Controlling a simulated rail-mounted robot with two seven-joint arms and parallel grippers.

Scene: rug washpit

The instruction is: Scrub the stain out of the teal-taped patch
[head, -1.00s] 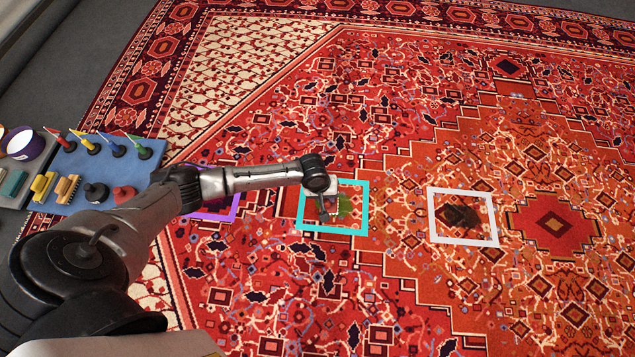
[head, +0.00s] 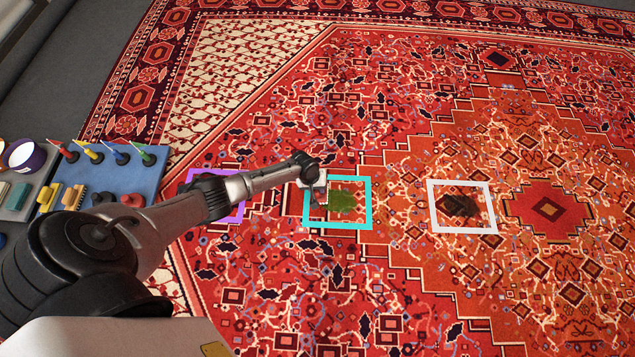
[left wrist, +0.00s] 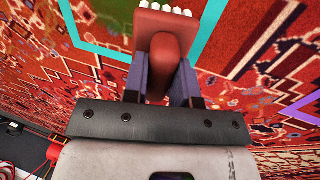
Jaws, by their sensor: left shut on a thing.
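The teal-taped patch (head: 369,203) lies on the red rug, with a green stain (head: 342,201) inside the frame. My left gripper (head: 318,198) is over the left side of this frame, left of the stain. In the left wrist view it is shut on a red-brown brush (left wrist: 165,45) with white bristles. The brush is hard to make out in the head view. Teal tape (left wrist: 90,38) and a bit of the green stain (left wrist: 84,10) show past the brush in the left wrist view. I cannot tell whether the bristles touch the rug. My right gripper is not in view.
A purple-taped patch (head: 239,212) lies left, partly behind my arm. A white-taped patch (head: 494,206) with a dark stain (head: 460,207) lies right. A blue mat (head: 150,176) holds several coloured cones and brushes at the far left. The rug around the patches is clear.

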